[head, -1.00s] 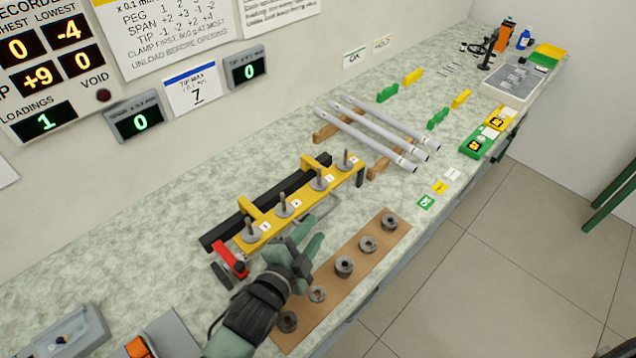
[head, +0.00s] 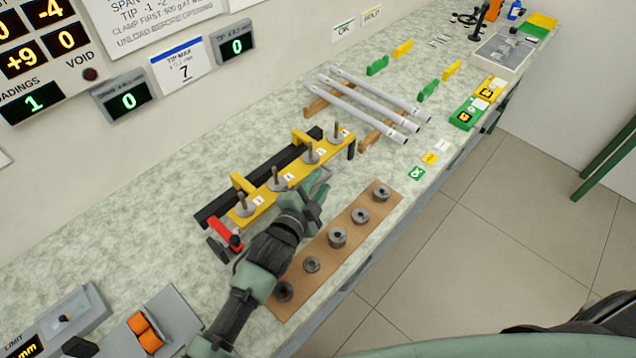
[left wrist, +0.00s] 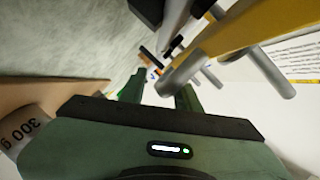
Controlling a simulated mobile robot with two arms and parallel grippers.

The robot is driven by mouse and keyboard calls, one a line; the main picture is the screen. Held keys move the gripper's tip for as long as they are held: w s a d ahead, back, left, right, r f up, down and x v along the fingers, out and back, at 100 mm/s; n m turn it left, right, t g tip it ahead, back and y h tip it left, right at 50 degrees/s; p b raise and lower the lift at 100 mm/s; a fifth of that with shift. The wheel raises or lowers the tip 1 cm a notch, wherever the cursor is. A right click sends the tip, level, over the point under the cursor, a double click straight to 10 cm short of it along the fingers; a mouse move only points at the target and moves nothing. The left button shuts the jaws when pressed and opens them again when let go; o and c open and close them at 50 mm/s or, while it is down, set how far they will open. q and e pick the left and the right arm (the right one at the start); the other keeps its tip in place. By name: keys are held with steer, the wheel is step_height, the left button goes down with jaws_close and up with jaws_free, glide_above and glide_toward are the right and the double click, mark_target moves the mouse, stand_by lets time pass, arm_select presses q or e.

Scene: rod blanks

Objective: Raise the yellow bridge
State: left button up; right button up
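The yellow bridge (head: 266,197) lies low along the black rail (head: 222,206) on the bench. Several grey pegged discs (head: 279,180) stand along it, and a grey bar handle (head: 322,180) sticks out at its front. A red lever (head: 224,232) is at its near end. My left gripper (head: 314,196) is at the handle. In the left wrist view the fingers (left wrist: 158,94) stand apart, with the rounded end of the grey handle (left wrist: 172,84) at the gap between them. I cannot tell whether they touch it. My right gripper is not in view.
A brown strip (head: 318,246) with several metal weights lies in front of the bridge, under my left arm. Grey rods (head: 368,108) rest on wooden supports beyond it. The bench's front edge is close.

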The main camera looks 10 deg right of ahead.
arm_select(q)
jaws_close()
steer(key=shift+f, duration=0.1)
stand_by(1.2)
